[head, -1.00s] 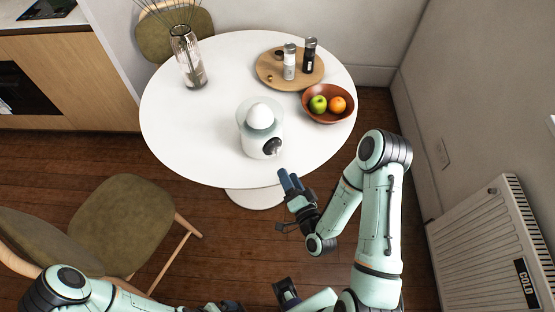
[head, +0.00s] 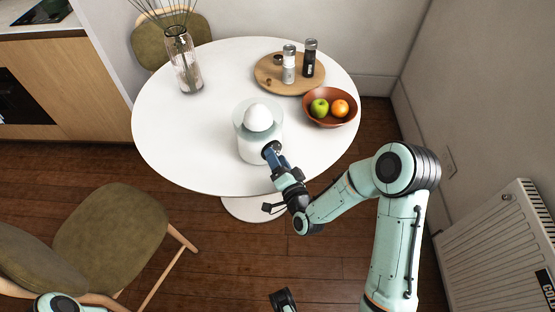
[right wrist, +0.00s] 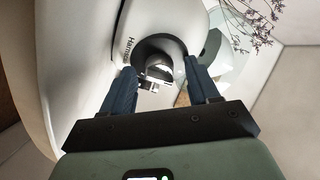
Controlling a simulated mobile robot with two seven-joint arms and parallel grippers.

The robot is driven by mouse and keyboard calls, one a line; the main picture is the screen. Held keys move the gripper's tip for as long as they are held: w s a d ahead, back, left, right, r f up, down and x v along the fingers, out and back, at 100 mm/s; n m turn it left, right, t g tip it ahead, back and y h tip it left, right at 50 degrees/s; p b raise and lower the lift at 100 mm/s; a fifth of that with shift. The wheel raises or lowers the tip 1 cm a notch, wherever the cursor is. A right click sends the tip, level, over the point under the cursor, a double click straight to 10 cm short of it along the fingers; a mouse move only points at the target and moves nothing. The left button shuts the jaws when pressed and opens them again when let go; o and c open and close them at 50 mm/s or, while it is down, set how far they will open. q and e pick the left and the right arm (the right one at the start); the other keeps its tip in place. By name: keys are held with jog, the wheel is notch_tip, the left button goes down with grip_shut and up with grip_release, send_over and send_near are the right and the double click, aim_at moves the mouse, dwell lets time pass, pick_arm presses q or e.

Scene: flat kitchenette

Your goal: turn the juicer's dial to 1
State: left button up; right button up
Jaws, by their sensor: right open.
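The white juicer (head: 251,146) with its egg-shaped cone (head: 258,118) stands on the round white table near its front edge. Its black dial (head: 270,148) faces my right arm and is partly hidden by the gripper in the head view. My right gripper (head: 273,157) is at the dial with its jaws apart. In the right wrist view the dial (right wrist: 160,52) lies ahead between the two blue fingers (right wrist: 158,77), one on each side. I cannot tell whether the fingers touch it.
A brown bowl (head: 312,119) with a green apple and an orange stands right of the juicer. A wooden tray (head: 265,81) with two grinders is behind it. A glass vase (head: 186,72) stands at the back left. The table's left part is clear.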

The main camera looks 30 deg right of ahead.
jog(key=c, duration=1)
